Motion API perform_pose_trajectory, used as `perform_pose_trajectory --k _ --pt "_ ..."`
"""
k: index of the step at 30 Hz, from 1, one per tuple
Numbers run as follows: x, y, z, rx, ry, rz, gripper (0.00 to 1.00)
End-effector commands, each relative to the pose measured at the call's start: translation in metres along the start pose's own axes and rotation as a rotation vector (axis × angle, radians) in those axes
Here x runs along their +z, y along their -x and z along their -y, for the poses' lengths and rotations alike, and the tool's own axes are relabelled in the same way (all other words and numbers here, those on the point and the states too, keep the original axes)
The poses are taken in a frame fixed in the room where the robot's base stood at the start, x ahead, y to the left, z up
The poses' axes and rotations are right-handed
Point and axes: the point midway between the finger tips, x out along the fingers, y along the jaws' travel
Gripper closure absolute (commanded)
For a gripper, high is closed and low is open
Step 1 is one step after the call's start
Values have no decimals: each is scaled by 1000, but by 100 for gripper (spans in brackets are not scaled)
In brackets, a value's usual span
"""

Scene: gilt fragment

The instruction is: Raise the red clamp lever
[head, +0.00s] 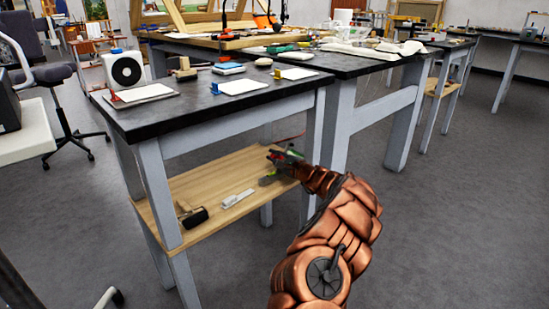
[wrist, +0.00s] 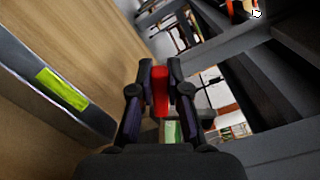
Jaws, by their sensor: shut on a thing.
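In the wrist view, a red lever (wrist: 160,92) shows as a short bar between the two dark fingers of my gripper (wrist: 160,76). The fingers are shut on it from both sides. In the head view, my gripper (head: 284,159) is at the far right end of the wooden lower shelf, under the black-topped bench. The lever's base and the clamp's body are mostly hidden by my gripper, and I cannot tell how far the lever is tilted. A green patch (wrist: 173,131) shows just below the lever in the wrist view.
The wooden shelf (head: 190,190) carries a white bar-shaped tool (head: 237,198) and a black roller (head: 194,217) to the left of my gripper. The black bench top (head: 180,112) lies above. A grey bench leg (head: 337,125) stands close behind my arm. The right floor is open.

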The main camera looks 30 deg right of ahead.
Motion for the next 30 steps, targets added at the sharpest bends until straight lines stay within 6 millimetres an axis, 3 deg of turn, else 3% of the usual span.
perform_pose_trajectory --k 1,2,9,20,30 --pt "0 0 -2 4 1 1 100" --pt "0 0 -2 4 1 2 84" --pt "0 0 -1 2 0 1 59" --pt "0 2 0 0 -1 -1 58" --pt "1 32 2 -4 -3 3 58"
